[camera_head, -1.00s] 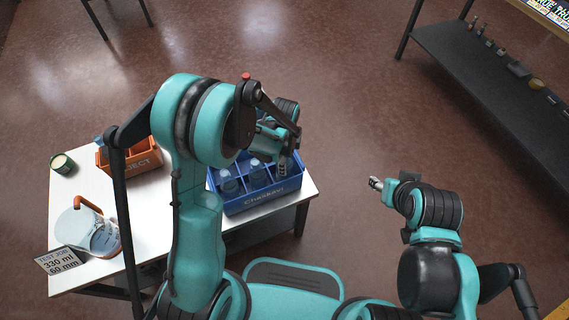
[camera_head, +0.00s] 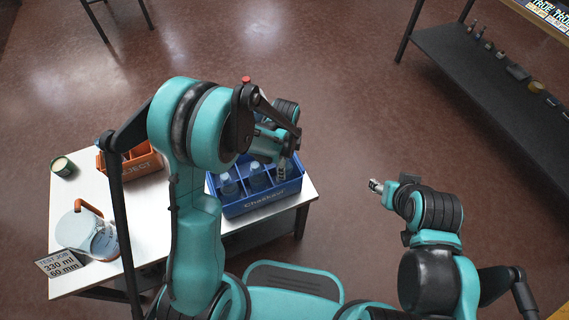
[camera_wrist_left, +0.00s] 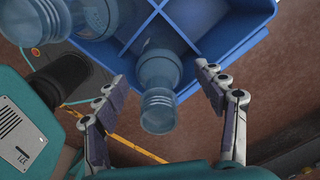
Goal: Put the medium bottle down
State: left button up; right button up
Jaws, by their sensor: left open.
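A blue divided crate (camera_head: 262,205) labelled "Checked" stands at the right end of the white table (camera_head: 150,235). Clear bluish bottles stand in it, one in a left compartment (camera_head: 229,188). My left gripper (camera_head: 281,172) points down over its right part. In the left wrist view, a bottle (camera_wrist_left: 158,92) stands in a compartment of the crate (camera_wrist_left: 225,25), its ribbed top between the open fingers of my left gripper (camera_wrist_left: 160,74); gaps show on both sides. I take it for the medium bottle. My right gripper (camera_head: 376,185) hangs off the table; its jaws are too small to judge.
An orange reject crate (camera_head: 148,165), a green tin (camera_head: 62,166) and a clear jug with an orange handle (camera_head: 90,235) stand on the table. A job card (camera_head: 62,263) lies at the front left. A dark shelf (camera_head: 490,90) stands far right.

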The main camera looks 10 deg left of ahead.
pick_arm(q)
notch_tip(320, 180, up, 11)
jog(key=p, duration=0.4)
jog(key=shift+s+f, duration=0.1)
jog(key=shift+f, duration=0.05)
jog(key=s+a+r+n+t, duration=0.3)
jog(key=s+r+n, duration=0.3)
jog(key=n, duration=0.3)
jog(key=s+a+r+n+t, duration=0.4)
jog(key=s+r+n, duration=0.3)
jog(key=n, duration=0.2)
jog(key=shift+s+a+r, duration=0.3)
jog(key=shift+a, duration=0.15)
jog(key=shift+a, duration=0.1)
